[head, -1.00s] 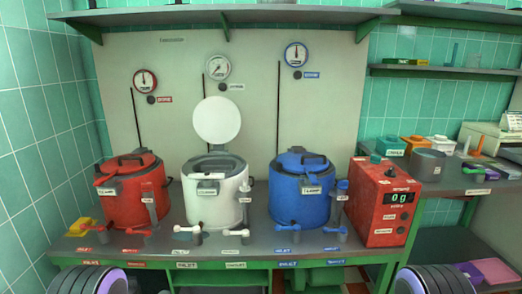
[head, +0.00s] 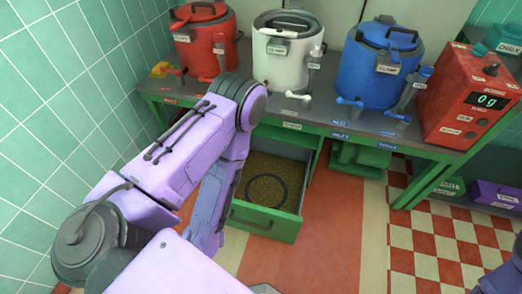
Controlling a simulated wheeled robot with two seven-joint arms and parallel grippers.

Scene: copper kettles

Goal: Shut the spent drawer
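The spent drawer (head: 262,221), green-fronted, stands pulled out beneath the bench, below the white kettle. Brown grainy matter (head: 268,180) lies inside it, with a dark ring showing on it. A small label is on its front, too small to read. My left arm comes in from the left, bends above the bench's front edge, and its forearm runs down just left of the drawer. My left gripper is hidden behind my own arm and body, so its contact with the drawer cannot be seen. Only a bit of my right arm shows at the lower right corner; its gripper is out of view.
Red (head: 202,42), white (head: 287,52) and blue (head: 380,65) kettles stand on the grey bench (head: 300,110), with a red scale (head: 468,100) reading 0 g at right. Green steps (head: 360,155) stand underneath.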

